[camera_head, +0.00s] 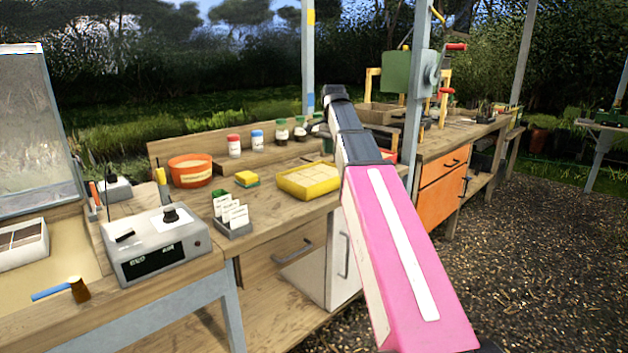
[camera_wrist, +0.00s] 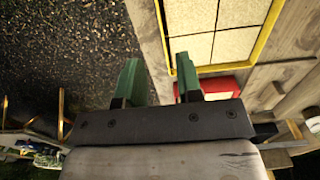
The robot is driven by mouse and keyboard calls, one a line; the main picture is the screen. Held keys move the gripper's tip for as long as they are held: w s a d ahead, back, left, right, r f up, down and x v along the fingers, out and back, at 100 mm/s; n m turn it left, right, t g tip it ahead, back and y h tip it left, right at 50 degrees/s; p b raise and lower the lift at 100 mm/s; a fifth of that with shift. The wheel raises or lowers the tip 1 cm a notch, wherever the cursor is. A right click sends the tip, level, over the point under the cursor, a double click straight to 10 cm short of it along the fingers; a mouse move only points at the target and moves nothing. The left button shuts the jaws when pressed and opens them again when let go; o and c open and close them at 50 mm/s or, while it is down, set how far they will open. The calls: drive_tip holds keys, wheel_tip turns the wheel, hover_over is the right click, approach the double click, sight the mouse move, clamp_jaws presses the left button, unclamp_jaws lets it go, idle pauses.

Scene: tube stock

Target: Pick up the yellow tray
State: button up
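The yellow tray (camera_head: 321,191) sits on the wooden workbench, near its front edge, with pale square sections inside. In the head view my arm passes just right of it and in front of the bench. In the wrist view the tray's yellow rim (camera_wrist: 225,67) shows at the top, beyond and mostly right of my gripper. My gripper (camera_wrist: 158,68) is open, its two green fingers apart with nothing between them. The bench edge shows between and beyond the fingers. The fingers are not clearly visible in the head view.
A yellow-green sponge (camera_head: 247,179), a card holder (camera_head: 234,229) and an orange tub (camera_head: 190,170) stand left of the tray. Several jars (camera_head: 257,140) line the back. A red object (camera_wrist: 220,83) lies close beside the tray, partly hidden by my gripper. Gravel ground is open at right.

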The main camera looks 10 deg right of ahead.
sight(331, 177)
wheel_tip(331, 177, down, 10)
drive_tip(key=shift+s+a+f, duration=0.1)
drive_tip(key=shift+a+f, duration=0.05)
idle(0.5)
drive_tip(key=shift+c, duration=0.3)
clamp_jaws()
